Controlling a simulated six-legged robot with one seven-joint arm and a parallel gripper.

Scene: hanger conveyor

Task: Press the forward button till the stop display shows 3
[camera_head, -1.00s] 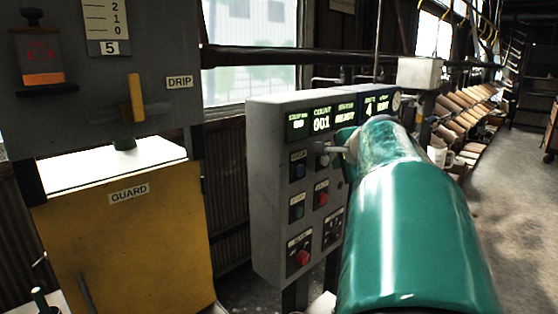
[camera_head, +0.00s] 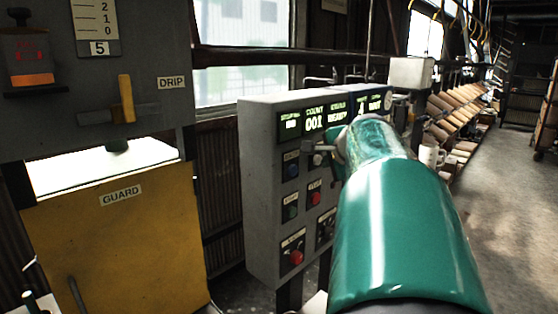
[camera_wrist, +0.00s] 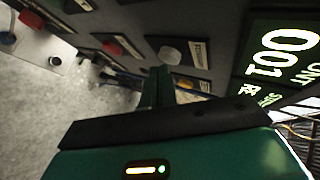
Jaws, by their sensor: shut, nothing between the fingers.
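The grey control panel (camera_head: 262,190) stands at the centre of the head view, with lit displays along its top. The display at its right (camera_head: 361,108) appears to read 4, partly hidden by my arm; another display (camera_head: 314,122) reads 001. Blue (camera_head: 292,170), green (camera_head: 290,212) and red (camera_head: 315,198) buttons sit below; their labels are too small to read. My gripper (camera_head: 320,150) is shut and empty, in front of the upper right button. In the wrist view, my gripper (camera_wrist: 160,84) points at a pale button (camera_wrist: 171,54); I cannot tell whether they touch.
A yellow guard (camera_head: 115,245) and a machine with a drip label (camera_head: 171,83) stand at the left. A large red knob (camera_head: 296,257) is low on the panel. A rack of brown pieces (camera_head: 455,120) runs behind at the right, beside open floor (camera_head: 490,210).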

